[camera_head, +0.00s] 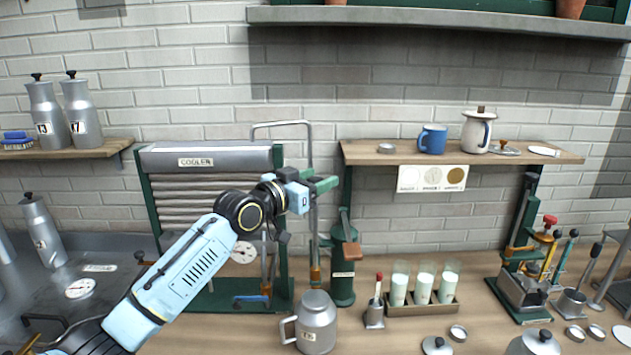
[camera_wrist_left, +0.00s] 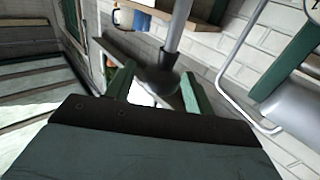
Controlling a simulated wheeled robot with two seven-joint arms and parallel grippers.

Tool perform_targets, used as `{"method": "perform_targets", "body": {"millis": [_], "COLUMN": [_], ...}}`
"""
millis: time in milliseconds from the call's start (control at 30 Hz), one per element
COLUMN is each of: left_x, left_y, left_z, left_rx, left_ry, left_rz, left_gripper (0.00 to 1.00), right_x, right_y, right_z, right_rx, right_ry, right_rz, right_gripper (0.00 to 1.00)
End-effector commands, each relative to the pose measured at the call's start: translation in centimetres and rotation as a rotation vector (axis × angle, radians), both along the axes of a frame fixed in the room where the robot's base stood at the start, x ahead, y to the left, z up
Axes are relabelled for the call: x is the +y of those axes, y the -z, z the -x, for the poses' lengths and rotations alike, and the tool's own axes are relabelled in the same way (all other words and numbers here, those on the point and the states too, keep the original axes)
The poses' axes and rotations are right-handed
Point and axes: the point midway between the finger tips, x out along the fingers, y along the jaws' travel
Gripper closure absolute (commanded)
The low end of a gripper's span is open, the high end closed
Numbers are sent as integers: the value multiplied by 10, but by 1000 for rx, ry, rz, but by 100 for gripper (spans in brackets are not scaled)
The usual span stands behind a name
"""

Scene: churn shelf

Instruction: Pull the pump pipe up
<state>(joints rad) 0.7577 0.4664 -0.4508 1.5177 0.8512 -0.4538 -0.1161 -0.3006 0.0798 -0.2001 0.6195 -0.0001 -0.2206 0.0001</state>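My left gripper (camera_head: 326,184) is beside the top right of the cooler (camera_head: 205,158) in the head view. Its two green fingers point right and stand apart. In the left wrist view my left gripper (camera_wrist_left: 160,80) has a grey pipe (camera_wrist_left: 179,30) with a dark collar (camera_wrist_left: 165,62) at its fingertips. A gap shows beside the collar, so I see no firm grip. In the head view an upright pipe (camera_head: 315,228) shows below the fingers, left of the green pump body (camera_head: 343,270). The gripper hides part of it. My right gripper is out of view.
A bent metal pipe (camera_head: 282,124) rises behind the gripper. A wooden shelf (camera_head: 365,156) with a blue mug (camera_head: 432,139) lies to the right. A metal jug (camera_head: 316,322) and a rack (camera_head: 422,308) of milk glasses stand on the counter below.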

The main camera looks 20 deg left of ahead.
Motion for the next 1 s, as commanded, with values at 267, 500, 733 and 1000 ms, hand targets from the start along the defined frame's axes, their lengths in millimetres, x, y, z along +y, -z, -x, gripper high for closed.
{"method": "perform_targets", "body": {"millis": [267, 500, 733, 1000], "left_x": [2, 17, 38, 57], "left_y": [3, 5, 5, 3], "left_z": [4, 32, 74, 110], "left_rx": [4, 4, 3, 3], "left_ry": [0, 0, 0, -1], "left_rz": [-2, -5, -6, -3], "left_gripper": [47, 47, 47, 47], "right_x": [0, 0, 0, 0], "right_y": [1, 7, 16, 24], "right_z": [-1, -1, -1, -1], "right_rx": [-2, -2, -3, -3], "right_ry": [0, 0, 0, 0], "right_rz": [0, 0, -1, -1], "right_gripper": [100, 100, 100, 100]}}
